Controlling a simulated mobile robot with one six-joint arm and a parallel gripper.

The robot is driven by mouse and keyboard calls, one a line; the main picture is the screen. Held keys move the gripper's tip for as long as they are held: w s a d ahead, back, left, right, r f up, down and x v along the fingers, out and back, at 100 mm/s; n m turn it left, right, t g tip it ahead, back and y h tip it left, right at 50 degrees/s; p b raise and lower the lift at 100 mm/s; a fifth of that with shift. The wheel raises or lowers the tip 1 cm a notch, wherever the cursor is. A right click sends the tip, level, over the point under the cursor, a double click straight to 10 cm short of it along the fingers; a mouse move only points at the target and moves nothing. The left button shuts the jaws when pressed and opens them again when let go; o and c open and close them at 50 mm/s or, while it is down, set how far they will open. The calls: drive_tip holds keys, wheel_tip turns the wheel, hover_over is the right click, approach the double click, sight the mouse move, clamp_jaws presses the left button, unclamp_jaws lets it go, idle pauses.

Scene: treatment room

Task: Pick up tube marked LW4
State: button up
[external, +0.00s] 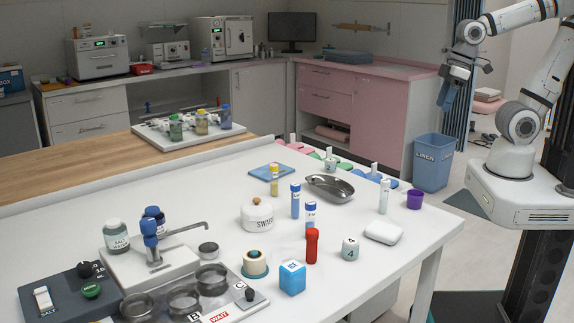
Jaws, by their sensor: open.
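Several tubes stand upright on the white table (195,215). Two have blue caps, one further back (295,203) and one just in front (310,219). A yellow-capped tube (274,183) stands behind them, and a white-capped tube (384,198) stands at the right. A red tube-shaped item (312,246) stands at the front. The markings on the tubes are too small to read, so I cannot tell which is LW4. My gripper (446,100) is open and empty, raised at the upper right, well away from the tubes.
A SWABS jar (257,217), steel dish (330,187), white block (384,232), purple cup (414,199), marked pot (350,249) and blue cube (292,279) stand around the tubes. A tap unit (150,262) is at the left. A blue LINEN bin (433,165) stands beyond the table.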

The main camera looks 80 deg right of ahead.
drive_tip(key=n+t+b, duration=0.1)
drive_tip(key=n+b, duration=0.1)
drive_tip(key=b, duration=0.1)
hover_over(297, 189)
drive_tip(key=s+d, duration=0.7)
drive_tip(key=s, duration=0.1)
wheel_tip(297, 189, down, 9)
drive_tip(key=shift+y, duration=0.4)
drive_tip(key=w+a+f, duration=0.3)
drive_tip(key=w+f, duration=0.1)
drive_tip(key=w+a+f, duration=0.2)
drive_tip(key=w+f, duration=0.1)
drive_tip(key=shift+a+f, duration=0.1)
drive_tip(key=shift+a, duration=0.2)
drive_tip(key=x, duration=0.3)
drive_tip(key=p+x, duration=0.1)
drive_tip(key=x, duration=0.3)
drive_tip(key=shift+s+d+f, duration=0.1)
drive_tip(key=shift+s+f, duration=0.05)
drive_tip(key=shift+f, duration=0.2)
drive_tip(key=c, duration=1)
